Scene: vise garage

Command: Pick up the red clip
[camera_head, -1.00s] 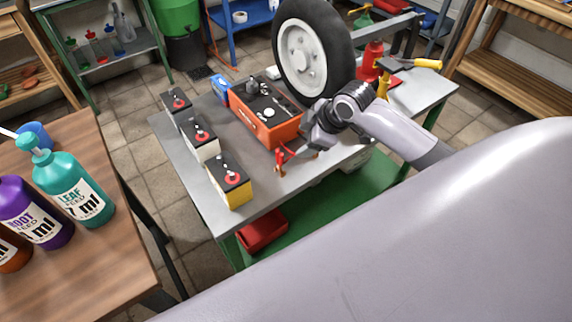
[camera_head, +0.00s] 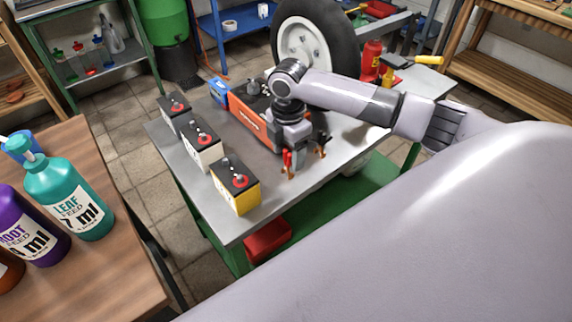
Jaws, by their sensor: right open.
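The red clip (camera_head: 287,161) stands on the grey workbench (camera_head: 232,226) near its front edge, with a copper-coloured lower end. My right gripper (camera_head: 297,152) points down close above and beside the clip, slightly to its right. Its jaws are open. The gripper body covers part of the area behind the clip, and I cannot tell whether the clip is between the fingers or touching one. A black clip (camera_head: 322,144) stands to the right of the gripper. My left gripper is not in view.
An orange charger box (camera_head: 247,123) stands behind the gripper. Black-topped batteries, including a yellow one (camera_head: 235,186), stand in a row to the left. A wheel (camera_head: 301,41) stands at the back. Bare bench top lies in front of the clip.

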